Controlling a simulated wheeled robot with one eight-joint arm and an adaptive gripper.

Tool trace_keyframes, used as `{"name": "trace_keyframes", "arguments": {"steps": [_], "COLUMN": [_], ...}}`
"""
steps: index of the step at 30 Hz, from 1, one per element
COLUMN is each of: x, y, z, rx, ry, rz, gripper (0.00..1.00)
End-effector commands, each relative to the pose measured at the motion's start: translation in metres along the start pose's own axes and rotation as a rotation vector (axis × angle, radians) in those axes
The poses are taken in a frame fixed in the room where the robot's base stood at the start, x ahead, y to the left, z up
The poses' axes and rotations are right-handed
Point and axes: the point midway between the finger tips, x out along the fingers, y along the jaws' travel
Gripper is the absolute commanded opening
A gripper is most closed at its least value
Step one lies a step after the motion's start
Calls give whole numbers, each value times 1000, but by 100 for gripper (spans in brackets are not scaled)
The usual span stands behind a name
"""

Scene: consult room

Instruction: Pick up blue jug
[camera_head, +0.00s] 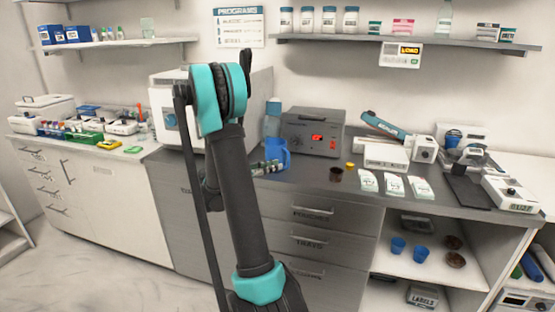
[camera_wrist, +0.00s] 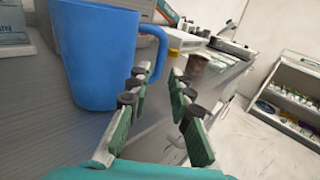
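The blue jug (camera_head: 276,152) stands on the grey counter, partly hidden behind my gripper (camera_head: 268,168) in the head view. In the wrist view the jug (camera_wrist: 97,58) is large at the upper left, upright, with its handle (camera_wrist: 162,45) on the right side. My gripper (camera_wrist: 158,80) is open, its two green-padded fingers apart. The handle lies just ahead of the fingertips, nearer the left finger. I cannot tell whether that finger touches it. Nothing is held.
A grey device with a red display (camera_head: 314,132) stands right behind the jug. A dark brown cup (camera_head: 336,174), a yellow item (camera_head: 350,165) and white packets (camera_head: 395,186) lie to the right. A large white machine (camera_head: 168,112) stands to the left. A wall shelf (camera_head: 400,41) hangs above.

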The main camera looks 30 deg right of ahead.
Motion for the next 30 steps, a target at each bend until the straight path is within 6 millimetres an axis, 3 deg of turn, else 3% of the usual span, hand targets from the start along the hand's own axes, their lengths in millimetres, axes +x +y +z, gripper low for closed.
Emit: {"name": "trace_keyframes", "arguments": {"steps": [8,18,26,30], "x": [20,63,66,66], "y": [0,0,0,0], "z": [1,4,4,4], "rx": [0,1,1,1], "ry": [0,1,1,1], "rz": [0,-1,1,1], "gripper": [20,20,20,7]}}
